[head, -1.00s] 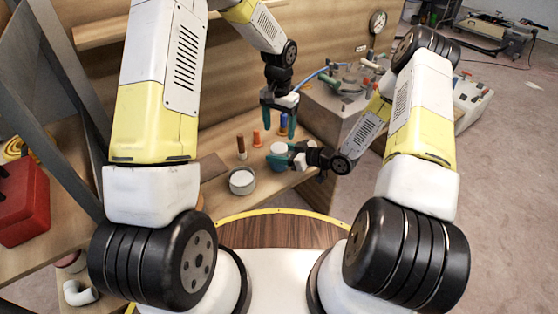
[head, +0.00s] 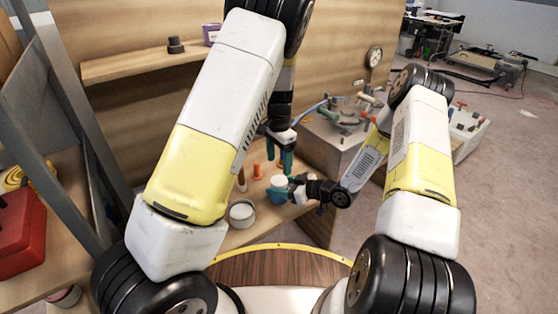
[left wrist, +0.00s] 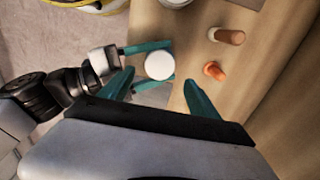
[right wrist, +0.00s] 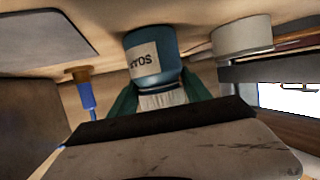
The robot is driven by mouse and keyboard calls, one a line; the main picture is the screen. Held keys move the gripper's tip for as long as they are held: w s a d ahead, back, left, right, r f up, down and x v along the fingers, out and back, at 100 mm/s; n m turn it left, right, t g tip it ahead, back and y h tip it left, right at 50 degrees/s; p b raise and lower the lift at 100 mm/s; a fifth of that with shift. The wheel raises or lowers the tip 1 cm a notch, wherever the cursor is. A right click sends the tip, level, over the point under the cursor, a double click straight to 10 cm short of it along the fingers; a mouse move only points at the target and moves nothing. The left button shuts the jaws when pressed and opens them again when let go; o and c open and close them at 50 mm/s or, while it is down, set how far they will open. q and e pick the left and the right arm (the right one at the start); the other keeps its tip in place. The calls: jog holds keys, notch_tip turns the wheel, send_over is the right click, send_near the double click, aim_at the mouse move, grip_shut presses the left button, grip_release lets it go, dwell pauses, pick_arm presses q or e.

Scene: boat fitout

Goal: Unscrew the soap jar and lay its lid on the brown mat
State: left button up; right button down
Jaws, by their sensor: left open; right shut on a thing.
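The soap jar is a blue jar (right wrist: 152,52) with a label and a white ribbed lid (left wrist: 159,65). It stands on the wooden bench at the middle of the head view (head: 279,195). My right gripper (head: 287,190) is shut around it from the right; in the right wrist view its teal fingers flank the jar near the ribbed lid. My left gripper (left wrist: 157,88) is open and points down above the jar, its fingers apart on either side of the lid and not touching it visibly. I cannot surely pick out the brown mat; my left arm hides part of the bench.
A round pale tub (head: 241,213) stands left of the jar. Orange and brown pegs (head: 257,171) stand close behind it. A blue-handled item (right wrist: 86,95) shows in the right wrist view. A grey flat patch (right wrist: 45,30) lies on the bench.

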aim_at(279, 180)
pick_arm(q)
notch_tip(279, 180, down, 8)
jog(key=shift+r, duration=0.2)
jog(key=shift+c, duration=0.4)
jog(key=c, duration=1.4)
jog(key=shift+o, duration=0.2)
jog(key=n, duration=0.6)
jog(key=shift+n, duration=0.4)
jog(key=o, duration=1.5)
jog(key=shift+r, duration=0.1)
